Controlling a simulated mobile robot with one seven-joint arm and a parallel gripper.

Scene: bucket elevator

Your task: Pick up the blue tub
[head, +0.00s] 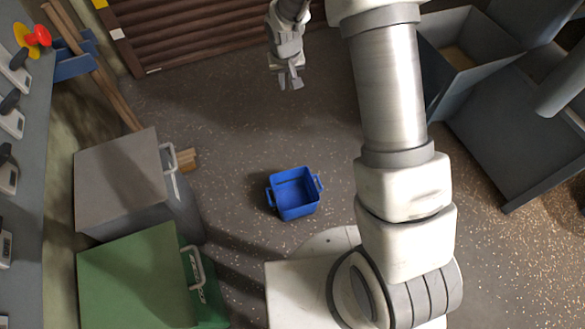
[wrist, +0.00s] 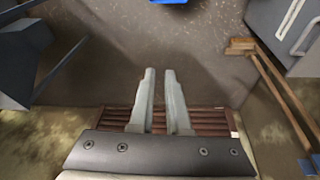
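The blue tub (head: 297,211) stands upright on the speckled floor near the middle of the head view. It is open-topped, looks empty and has a handle on each of two opposite sides. In the wrist view only a sliver of the blue tub (wrist: 169,1) shows at the top edge. My gripper (head: 291,84) is above and well behind the tub in the head view, apart from it. In the wrist view my gripper (wrist: 159,72) has its two fingers apart with a narrow gap and nothing between them.
A grey box (head: 120,185) and a green box (head: 140,280) with handles stand to the left. Wooden poles (head: 95,65) lean at the upper left. A large grey bin (head: 470,50) stands at the upper right. A brown slatted shutter (head: 200,35) is behind. Floor around the tub is clear.

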